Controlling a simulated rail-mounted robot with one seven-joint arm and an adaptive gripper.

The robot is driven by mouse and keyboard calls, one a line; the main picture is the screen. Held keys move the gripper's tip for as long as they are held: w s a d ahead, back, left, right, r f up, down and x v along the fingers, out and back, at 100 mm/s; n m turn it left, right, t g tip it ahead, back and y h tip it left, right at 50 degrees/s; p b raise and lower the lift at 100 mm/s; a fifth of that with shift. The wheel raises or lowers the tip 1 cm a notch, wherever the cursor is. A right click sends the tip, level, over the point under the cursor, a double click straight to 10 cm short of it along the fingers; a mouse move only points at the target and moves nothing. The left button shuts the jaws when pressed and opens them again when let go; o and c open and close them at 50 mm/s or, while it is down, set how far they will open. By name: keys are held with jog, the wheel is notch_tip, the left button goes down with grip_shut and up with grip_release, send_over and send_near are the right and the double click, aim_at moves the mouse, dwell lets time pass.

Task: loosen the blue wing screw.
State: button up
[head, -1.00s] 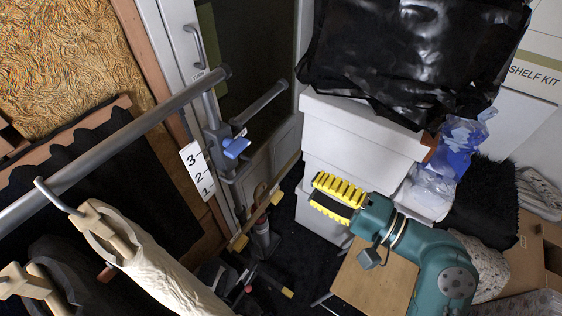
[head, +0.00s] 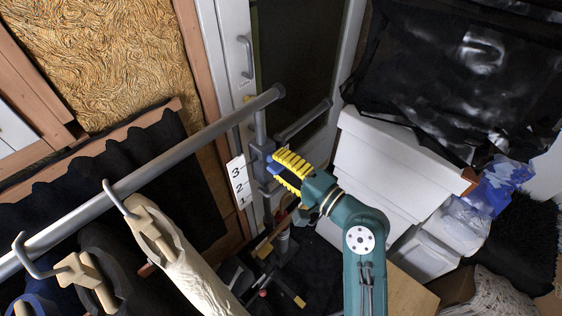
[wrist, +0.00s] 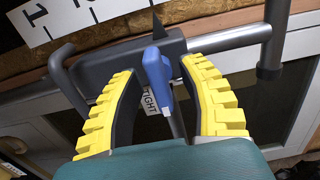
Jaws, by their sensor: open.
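The blue wing screw (wrist: 157,68) is on a dark grey clamp body (wrist: 100,70) in the wrist view. My gripper (wrist: 160,70) is open, with one yellow-ribbed finger on each side of the screw's wing. A gap shows between the wing and each finger, and neither appears to touch it. A label reading "TIGHT" (wrist: 152,98) shows just below the screw. In the head view my gripper (head: 288,168) is at the clamp on the upright of the clothes rack and largely hides the screw.
A grey rack rail (head: 150,165) runs diagonally with hung garments (head: 185,265) at lower left. A white number strip (head: 239,181) is left of the clamp. White boxes (head: 385,165) stand right of my arm, under black plastic (head: 450,75). A door is behind.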

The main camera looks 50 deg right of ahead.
jog(key=shift+c, duration=0.4)
grip_shut()
